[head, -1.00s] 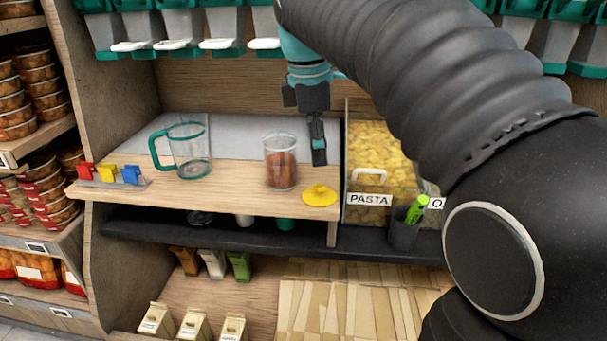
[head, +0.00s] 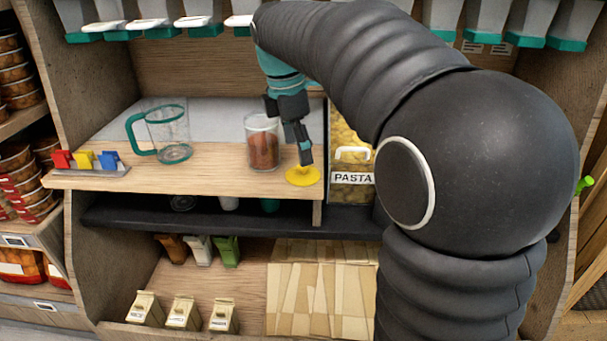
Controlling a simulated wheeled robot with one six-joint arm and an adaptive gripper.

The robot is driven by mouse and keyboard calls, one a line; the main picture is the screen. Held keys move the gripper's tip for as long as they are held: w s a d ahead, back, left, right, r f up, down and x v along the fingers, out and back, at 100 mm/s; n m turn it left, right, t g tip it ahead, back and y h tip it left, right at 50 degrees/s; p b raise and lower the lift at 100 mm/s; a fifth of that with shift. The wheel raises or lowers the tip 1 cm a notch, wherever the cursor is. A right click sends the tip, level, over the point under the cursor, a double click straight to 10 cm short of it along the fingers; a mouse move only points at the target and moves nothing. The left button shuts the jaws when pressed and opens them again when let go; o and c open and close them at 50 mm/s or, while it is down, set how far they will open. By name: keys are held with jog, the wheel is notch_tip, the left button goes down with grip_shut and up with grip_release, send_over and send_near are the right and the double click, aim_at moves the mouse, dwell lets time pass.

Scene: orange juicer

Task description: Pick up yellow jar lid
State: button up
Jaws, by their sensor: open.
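The yellow jar lid (head: 302,177) lies flat on the wooden shelf near its front right corner. My gripper (head: 305,158) points down right above the lid, its fingertips at or very near the lid's raised middle. The jaws are open, and the lid still rests on the shelf. From this angle I cannot tell whether the fingers touch the lid. The fingers hide part of the lid's top.
A clear jar with brown contents (head: 263,145) stands just left of my gripper. A teal-handled jug (head: 168,135) stands farther left, near red, yellow and blue clips (head: 85,160). The pasta bin (head: 350,160) is close on the right. White-and-teal dispensers (head: 150,24) hang above.

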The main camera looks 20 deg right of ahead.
aim_at(303, 170)
jog(key=f, duration=0.3)
jog(key=d+f, duration=0.1)
jog(key=f, duration=0.1)
jog(key=shift+w+b, duration=0.3)
jog(key=shift+b, duration=0.05)
jog(key=shift+r, duration=0.1)
jog(key=c, duration=1.2)
jog(key=shift+c, duration=1.2)
jog(key=shift+s, duration=0.1)
